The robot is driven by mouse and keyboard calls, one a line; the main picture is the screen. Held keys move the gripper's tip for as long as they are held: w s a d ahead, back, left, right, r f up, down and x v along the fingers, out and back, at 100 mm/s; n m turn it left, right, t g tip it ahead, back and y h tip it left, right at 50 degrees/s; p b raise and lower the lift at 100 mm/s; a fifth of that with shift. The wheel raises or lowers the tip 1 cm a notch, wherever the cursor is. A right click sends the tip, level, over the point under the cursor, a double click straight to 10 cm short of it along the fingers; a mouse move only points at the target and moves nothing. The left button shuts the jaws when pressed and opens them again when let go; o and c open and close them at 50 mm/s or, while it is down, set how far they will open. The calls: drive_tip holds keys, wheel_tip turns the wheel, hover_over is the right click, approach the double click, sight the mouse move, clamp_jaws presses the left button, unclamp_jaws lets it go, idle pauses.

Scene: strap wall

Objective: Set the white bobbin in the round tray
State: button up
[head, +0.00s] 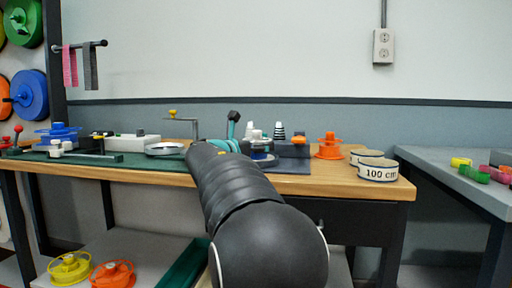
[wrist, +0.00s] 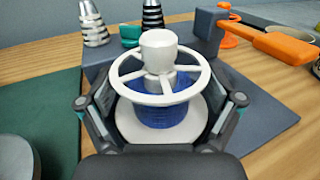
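The white bobbin (wrist: 160,80), wound with blue, stands between the two fingers of my gripper (wrist: 162,115) in the wrist view. It has a spoked upper rim, a white knob on top and a wide lower flange. The fingers lie close on both sides of it; I cannot tell whether they press on it. A shallow round metal-coloured dish (head: 165,149), likely the round tray, sits left of my arm on the bench.
A crank post (head: 195,128) rises near the dish. An orange spool (head: 329,147) and "100 cm" strap rolls (head: 378,171) stand at right. A green mat (head: 130,164) covers the left.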

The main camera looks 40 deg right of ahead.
idle(0.3)
drive_tip(key=v, duration=1.2)
idle(1.8)
